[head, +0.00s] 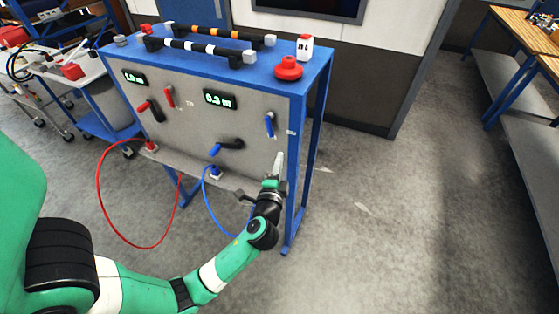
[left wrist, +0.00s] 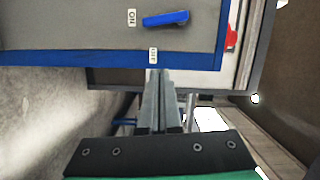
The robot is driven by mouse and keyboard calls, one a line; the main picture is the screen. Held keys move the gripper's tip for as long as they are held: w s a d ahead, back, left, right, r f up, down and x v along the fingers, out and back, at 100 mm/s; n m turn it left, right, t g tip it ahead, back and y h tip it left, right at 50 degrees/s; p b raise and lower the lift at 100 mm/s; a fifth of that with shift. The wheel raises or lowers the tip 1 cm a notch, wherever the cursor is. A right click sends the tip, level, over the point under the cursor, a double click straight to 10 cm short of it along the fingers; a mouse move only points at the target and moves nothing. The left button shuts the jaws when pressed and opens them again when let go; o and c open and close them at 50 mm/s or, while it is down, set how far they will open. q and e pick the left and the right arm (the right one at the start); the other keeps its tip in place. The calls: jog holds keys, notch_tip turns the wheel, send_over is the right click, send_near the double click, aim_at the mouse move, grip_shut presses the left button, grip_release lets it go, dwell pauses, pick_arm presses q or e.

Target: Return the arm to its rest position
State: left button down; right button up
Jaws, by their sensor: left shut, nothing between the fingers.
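My left arm reaches in from the left in the head view. My left gripper (head: 279,165) is in front of the lower right part of a grey panel (head: 200,125) in a blue frame. In the left wrist view, the two fingers of the left gripper (left wrist: 160,100) lie close together with nothing between them. They point toward the panel's blue edge (left wrist: 120,58), near a small OFF label (left wrist: 153,55). I cannot tell if they touch it. A blue lever (left wrist: 166,19) shows beyond the fingertips; it is also on the panel in the head view (head: 269,125). My right gripper is not in view.
The panel carries red levers (head: 168,96), a black and blue lever (head: 229,146) and green displays (head: 219,99). A red hose (head: 103,190) and a blue hose (head: 206,200) hang below. A red knob (head: 288,68) sits on top.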

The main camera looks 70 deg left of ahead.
pick_arm(q)
jog(key=shift+w, duration=0.1)
dwell(0.4)
jog(key=w+d+r+n+t+h, duration=0.1)
jog(key=w+d+r+t, duration=0.25)
jog(key=r, duration=0.55)
jog(key=w+d+r+n+t, duration=0.15)
jog(key=w+d+r, duration=0.3)
jog(key=r, duration=0.45)
jog(key=w+d+r+n+t+h, duration=0.1)
jog(key=w+d+r+t, duration=0.25)
jog(key=r, duration=0.55)
jog(key=s+d+r+t+h, duration=0.45)
jog(key=d+r+h, duration=0.25)
jog(key=d+r, duration=0.3)
jog(key=s+d+r+t+h, duration=0.4)
jog(key=d+r+t+h, duration=0.25)
jog(key=r, duration=0.45)
notch_tip(320, 180, up, 21)
jog(key=d+h+p, duration=0.1)
jog(key=h+p, duration=0.1)
jog(key=p, duration=1.9)
jog(key=shift+w+d+r+g, duration=0.2)
jog(key=shift+w+d+g, duration=0.1)
jog(key=shift+d+g, duration=0.05)
